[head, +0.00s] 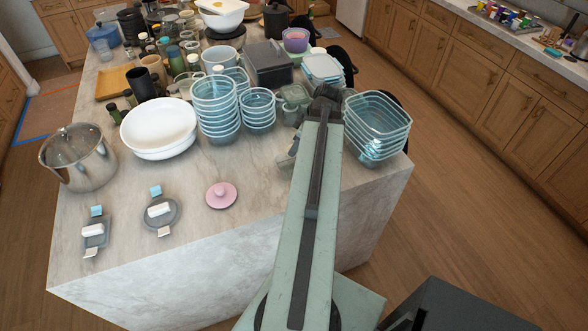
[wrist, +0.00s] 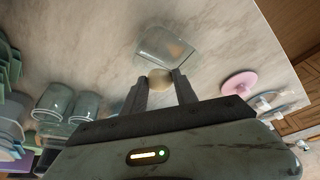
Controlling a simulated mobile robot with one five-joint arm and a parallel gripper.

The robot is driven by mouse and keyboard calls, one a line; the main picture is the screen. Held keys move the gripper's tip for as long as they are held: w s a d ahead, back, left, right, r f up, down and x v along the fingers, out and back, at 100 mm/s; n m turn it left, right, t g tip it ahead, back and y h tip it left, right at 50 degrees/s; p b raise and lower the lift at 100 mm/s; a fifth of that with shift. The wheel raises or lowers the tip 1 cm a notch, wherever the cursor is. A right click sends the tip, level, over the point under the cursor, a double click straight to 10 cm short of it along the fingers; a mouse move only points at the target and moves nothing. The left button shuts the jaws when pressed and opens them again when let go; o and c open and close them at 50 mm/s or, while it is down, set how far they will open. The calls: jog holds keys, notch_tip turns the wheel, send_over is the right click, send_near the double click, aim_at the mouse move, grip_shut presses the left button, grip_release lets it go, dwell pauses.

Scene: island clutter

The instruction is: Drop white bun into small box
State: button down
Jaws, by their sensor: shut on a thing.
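The white bun (wrist: 159,79) is small, round and cream-coloured in the wrist view. My gripper (wrist: 160,84) is shut on it, with one dark finger on each side. A small clear box (wrist: 152,42) stands on the counter just beyond the bun in the wrist view. The bun overlaps the box's near edge in the picture; I cannot tell whether they touch. A tan patch shows through the box, and I cannot tell what it is. In the head view my arm hides the bun and most of the area around my gripper.
The marble island (head: 180,255) is crowded at the back. Stacked clear bowls (head: 215,105) stand left of my arm and stacked clear containers (head: 377,125) to its right. A pink lid (head: 221,195) lies near the front edge, which also shows in the wrist view (wrist: 240,83).

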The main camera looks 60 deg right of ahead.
notch_tip(320, 180, down, 3)
jog(key=shift+r+b, duration=0.1)
jog(key=shift+b, duration=0.7)
jog(key=shift+r, duration=0.1)
jog(key=c, duration=0.9)
grip_release()
jog(key=p+v, duration=0.7)
jog(key=shift+s+r, duration=0.2)
jog(key=shift+r, duration=0.15)
